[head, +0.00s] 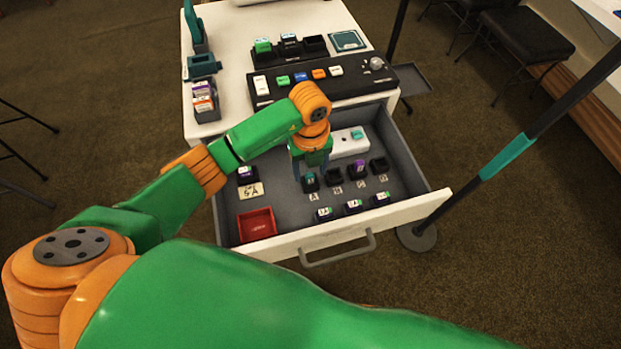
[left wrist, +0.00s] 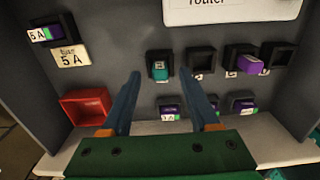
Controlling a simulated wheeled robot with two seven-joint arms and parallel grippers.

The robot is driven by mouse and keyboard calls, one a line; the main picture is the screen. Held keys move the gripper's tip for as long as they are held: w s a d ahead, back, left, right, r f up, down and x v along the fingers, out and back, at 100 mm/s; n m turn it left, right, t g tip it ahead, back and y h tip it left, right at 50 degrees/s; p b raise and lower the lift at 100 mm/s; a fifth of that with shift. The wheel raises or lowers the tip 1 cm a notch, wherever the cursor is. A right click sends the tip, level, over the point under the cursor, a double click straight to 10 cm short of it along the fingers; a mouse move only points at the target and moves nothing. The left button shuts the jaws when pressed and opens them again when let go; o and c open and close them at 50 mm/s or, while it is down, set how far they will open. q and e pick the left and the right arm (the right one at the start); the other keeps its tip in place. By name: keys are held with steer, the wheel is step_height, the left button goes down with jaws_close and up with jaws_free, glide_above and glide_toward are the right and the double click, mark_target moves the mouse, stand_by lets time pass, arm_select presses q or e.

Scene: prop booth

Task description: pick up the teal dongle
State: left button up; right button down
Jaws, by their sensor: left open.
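A teal dongle (head: 310,184) sits in the leftmost black socket of a row in the open drawer; it also shows in the left wrist view (left wrist: 160,73). My left gripper (head: 311,166) is open and points down over that socket. In the left wrist view its two blue fingers (left wrist: 160,80) stand apart, one on each side of the teal dongle, with nothing between them in their grip. I cannot tell how high the tips are above it. Another small teal piece (head: 357,134) is on the white router (head: 349,145). My right gripper is not in view.
Sockets to the right include one with a purple dongle (left wrist: 250,65). Several dongles (head: 353,207) line the drawer front. A red tray (head: 257,224) and a 5A card (left wrist: 71,57) lie left. A black button panel (head: 320,84) stands behind the drawer.

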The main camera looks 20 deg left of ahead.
arm_select(q)
steer(key=shift+f, duration=0.95)
jaws_close()
